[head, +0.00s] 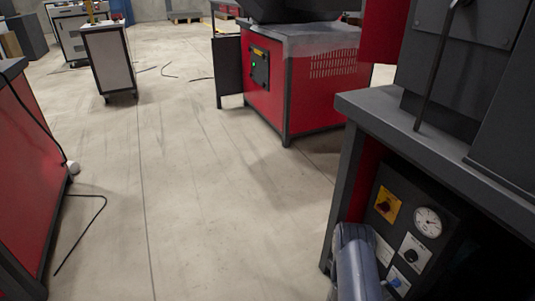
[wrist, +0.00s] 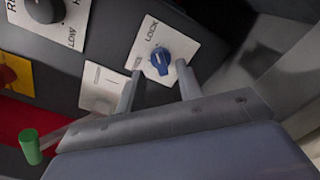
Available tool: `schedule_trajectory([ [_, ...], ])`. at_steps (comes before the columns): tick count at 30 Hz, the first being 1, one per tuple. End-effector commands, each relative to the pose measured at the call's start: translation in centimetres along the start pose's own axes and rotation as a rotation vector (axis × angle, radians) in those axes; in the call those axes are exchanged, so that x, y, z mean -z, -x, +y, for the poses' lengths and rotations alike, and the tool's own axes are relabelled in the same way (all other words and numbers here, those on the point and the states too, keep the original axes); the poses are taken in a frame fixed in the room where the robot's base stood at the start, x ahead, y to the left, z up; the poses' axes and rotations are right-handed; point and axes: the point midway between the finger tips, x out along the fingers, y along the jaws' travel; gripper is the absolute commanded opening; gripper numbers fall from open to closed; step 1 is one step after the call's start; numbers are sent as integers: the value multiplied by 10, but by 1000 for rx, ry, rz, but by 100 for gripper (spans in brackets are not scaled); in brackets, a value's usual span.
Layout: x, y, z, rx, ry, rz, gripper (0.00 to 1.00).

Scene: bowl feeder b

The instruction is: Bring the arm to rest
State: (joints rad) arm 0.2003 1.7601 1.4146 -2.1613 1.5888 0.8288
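In the wrist view my gripper (wrist: 158,71) has its two grey fingers apart. A blue knob (wrist: 160,60) on a white plate marked LOCK lies in line with the gap between the fingertips. I cannot tell whether the fingers touch the knob or stop short of it. In the head view my arm (head: 356,262) reaches in from the bottom, in front of the control panel (head: 434,190) under the right-hand bench. The blue knob also shows there (head: 394,282), low on the panel. My fingers cannot be made out in the head view.
The panel carries a round gauge (head: 428,221), a yellow switch plate (head: 387,205) and a black knob (head: 411,255). A green-ended piece (wrist: 31,147) shows left of my gripper. The bench edge (head: 440,140) overhangs the panel. Open floor (head: 200,190) lies left, with a cable (head: 88,222).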

Motion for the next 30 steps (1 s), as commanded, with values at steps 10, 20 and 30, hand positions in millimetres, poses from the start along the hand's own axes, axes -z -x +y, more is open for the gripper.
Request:
schedule_trajectory([
  [10, 0, -36, 0, -1, 0, -1, 35],
  [20, 0, -37, 0, -2, 9, 1, 35],
  [30, -1, -12, 3, -3, 3, 6, 35],
])
